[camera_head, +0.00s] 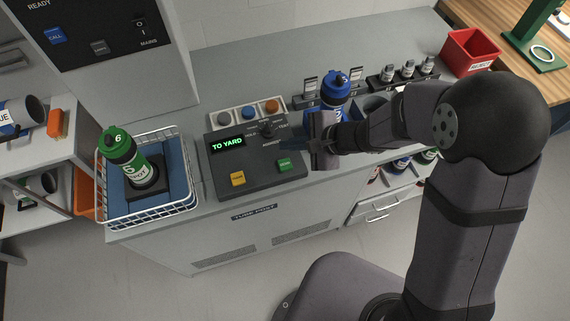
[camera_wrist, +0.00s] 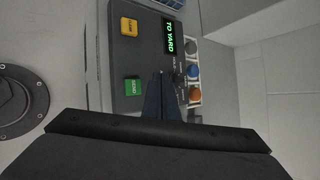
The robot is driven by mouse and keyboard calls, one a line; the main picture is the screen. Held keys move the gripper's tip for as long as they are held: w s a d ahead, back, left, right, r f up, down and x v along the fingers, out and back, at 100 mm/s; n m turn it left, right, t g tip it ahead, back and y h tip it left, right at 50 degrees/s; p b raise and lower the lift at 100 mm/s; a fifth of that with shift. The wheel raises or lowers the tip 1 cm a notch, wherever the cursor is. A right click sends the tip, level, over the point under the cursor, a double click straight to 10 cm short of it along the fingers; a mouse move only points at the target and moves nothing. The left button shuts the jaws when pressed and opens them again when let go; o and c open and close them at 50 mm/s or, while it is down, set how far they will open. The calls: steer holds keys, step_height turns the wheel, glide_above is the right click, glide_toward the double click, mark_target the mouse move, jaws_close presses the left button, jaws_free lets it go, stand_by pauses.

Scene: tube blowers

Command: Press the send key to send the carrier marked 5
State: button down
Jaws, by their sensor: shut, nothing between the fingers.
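The green send key (camera_head: 284,165) sits at the right front of the dark console (camera_head: 215,182). It also shows in the wrist view (camera_wrist: 133,87), left of my fingers. The console display (camera_head: 228,144) reads TO YARD. My gripper (camera_wrist: 160,76) is shut and empty above the console, close to the send key and apart from it in the wrist view. A green carrier (camera_head: 121,146) marked 6 stands upright in the wire basket at left. A blue carrier (camera_head: 336,84) stands behind my gripper; its number is hard to read. No 5 is clearly legible.
A yellow key (camera_head: 237,178) sits left of the send key. A selector knob (camera_head: 267,129) and a row of grey, blue and orange buttons (camera_head: 249,112) lie behind. The wire basket (camera_head: 150,214) stands left of the console. A red reject bin (camera_head: 470,52) is at back right.

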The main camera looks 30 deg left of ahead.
steer(key=b, duration=0.3)
glide_above(289, 166)
step_height(289, 166, down, 5)
steer(key=shift+r, duration=0.1)
steer(key=shift+f+b, duration=0.95)
steer(key=shift+b, duration=0.1)
steer(key=shift+f+b, duration=0.8)
steer(key=shift+b, duration=0.45)
stand_by(1.7)
steer(key=shift+r, duration=0.1)
stand_by(0.4)
steer(key=shift+r+p, duration=0.5)
steer(key=shift+r, duration=0.25)
steer(key=shift+r+p, duration=1.85)
steer(key=shift+r, duration=0.65)
